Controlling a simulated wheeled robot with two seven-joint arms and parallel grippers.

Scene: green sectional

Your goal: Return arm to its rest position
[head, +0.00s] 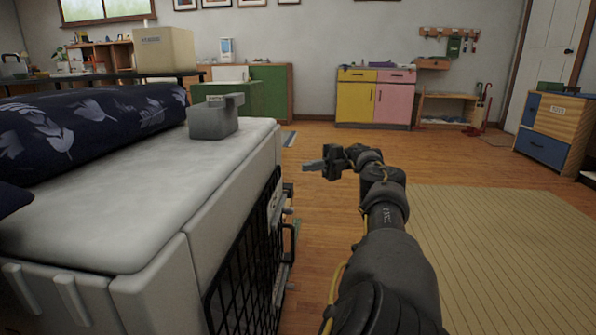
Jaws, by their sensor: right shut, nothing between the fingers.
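My right arm reaches forward from the bottom of the head view. My right gripper (312,165) points left at its far end. Its fingers are shut with nothing between them. It is in the air over the wooden floor, to the right of a white padded surface and apart from it. My left gripper is not in view.
A striped rug (490,240) lies right. Yellow-pink cabinet (375,98) stands at the back.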

